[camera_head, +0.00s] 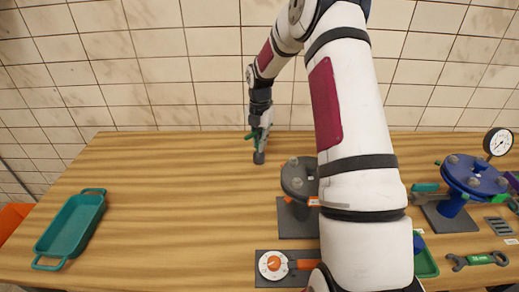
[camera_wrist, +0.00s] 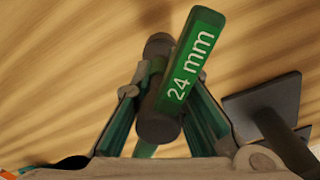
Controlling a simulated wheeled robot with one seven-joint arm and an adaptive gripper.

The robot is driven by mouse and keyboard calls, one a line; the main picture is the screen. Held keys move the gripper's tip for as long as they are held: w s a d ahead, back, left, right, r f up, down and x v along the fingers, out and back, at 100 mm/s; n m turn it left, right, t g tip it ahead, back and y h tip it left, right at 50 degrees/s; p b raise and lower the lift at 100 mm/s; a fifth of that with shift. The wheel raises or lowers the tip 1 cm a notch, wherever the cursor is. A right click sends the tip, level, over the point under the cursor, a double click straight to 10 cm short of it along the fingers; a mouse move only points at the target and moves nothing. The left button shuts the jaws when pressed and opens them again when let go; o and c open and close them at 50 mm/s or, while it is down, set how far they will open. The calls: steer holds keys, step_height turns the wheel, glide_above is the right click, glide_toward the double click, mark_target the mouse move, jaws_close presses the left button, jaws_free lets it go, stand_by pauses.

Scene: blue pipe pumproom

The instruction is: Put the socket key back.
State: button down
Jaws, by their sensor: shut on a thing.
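The socket key (camera_head: 259,157) is a dark cylinder with a green cross handle. In the wrist view the green handle (camera_wrist: 190,62) reads "24 mm" and slants up to the right, above the dark shaft (camera_wrist: 157,126). My gripper (camera_head: 258,137) is at the back middle of the table, with its fingers on either side of the key, shut on it. In the head view the key hangs upright below my gripper. I cannot tell whether its lower end touches the table.
A teal tray (camera_head: 71,232) stands at the left. A grey flange stand (camera_head: 296,218) and a dial unit (camera_head: 272,265) are right of the key, partly behind my arm. A blue flange (camera_head: 474,175) with gauge, a green tray (camera_head: 426,262) and a wrench (camera_head: 478,260) are at the right. The table's left middle is clear.

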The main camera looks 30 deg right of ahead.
steer(key=shift+f, duration=1.45)
steer(key=shift+f, duration=0.2)
steer(key=c, duration=1.6)
jaws_free()
steer(key=shift+r, duration=0.1)
